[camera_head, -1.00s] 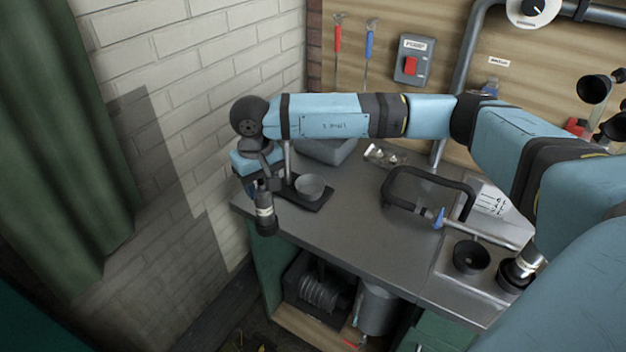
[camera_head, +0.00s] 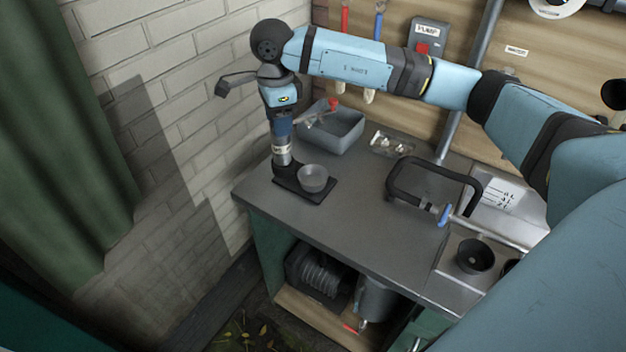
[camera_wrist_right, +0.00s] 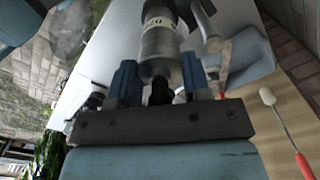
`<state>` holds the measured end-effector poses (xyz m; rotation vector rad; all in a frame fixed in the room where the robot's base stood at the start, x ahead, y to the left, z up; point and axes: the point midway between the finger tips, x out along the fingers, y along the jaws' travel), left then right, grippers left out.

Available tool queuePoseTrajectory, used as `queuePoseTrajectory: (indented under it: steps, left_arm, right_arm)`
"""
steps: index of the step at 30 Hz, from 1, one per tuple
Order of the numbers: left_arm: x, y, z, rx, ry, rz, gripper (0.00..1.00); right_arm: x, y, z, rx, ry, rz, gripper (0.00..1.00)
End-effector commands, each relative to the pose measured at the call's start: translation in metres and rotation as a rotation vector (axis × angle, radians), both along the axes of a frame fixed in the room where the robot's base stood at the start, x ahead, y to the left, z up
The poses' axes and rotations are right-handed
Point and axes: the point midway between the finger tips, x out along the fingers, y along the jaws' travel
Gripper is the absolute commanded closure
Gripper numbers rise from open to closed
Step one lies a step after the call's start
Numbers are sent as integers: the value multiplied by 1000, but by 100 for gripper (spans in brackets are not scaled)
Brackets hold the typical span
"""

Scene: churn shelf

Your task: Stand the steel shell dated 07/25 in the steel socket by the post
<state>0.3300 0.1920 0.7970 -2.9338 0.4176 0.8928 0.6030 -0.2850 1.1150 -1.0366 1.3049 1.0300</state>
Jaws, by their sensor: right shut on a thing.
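My right gripper (camera_head: 281,130) points down at the back left of the bench, shut on a steel shell (camera_head: 282,154) with a pale label band. The shell is upright, its dark lower end at the back of a black base plate (camera_head: 312,196). I cannot tell whether it sits in a socket or just above it. A grey cup (camera_head: 313,176) stands on the plate beside it. The post is hidden or unclear behind the gripper. In the right wrist view the shell (camera_wrist_right: 160,45) lies between the two fingers (camera_wrist_right: 160,85); its date is not legible. My left gripper is not in view.
A grey bin (camera_head: 338,132) stands close behind the gripper. A clear pack (camera_head: 392,145) and a black-handled frame (camera_head: 430,172) lie farther right. A dark cup (camera_head: 474,255) stands in the steel tray at the right. The bench middle is clear.

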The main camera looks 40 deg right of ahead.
Motion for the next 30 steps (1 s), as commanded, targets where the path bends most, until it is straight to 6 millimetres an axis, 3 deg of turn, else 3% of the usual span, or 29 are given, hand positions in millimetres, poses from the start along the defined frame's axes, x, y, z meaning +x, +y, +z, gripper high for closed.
queuePoseTrajectory:
  steps: [24,30]
  left_arm:
    - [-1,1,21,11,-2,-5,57]
    - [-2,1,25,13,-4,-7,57]
  right_arm:
    - [-1,-60,89,12,2,-1882,100]
    - [-3,-74,104,10,3,-2267,100]
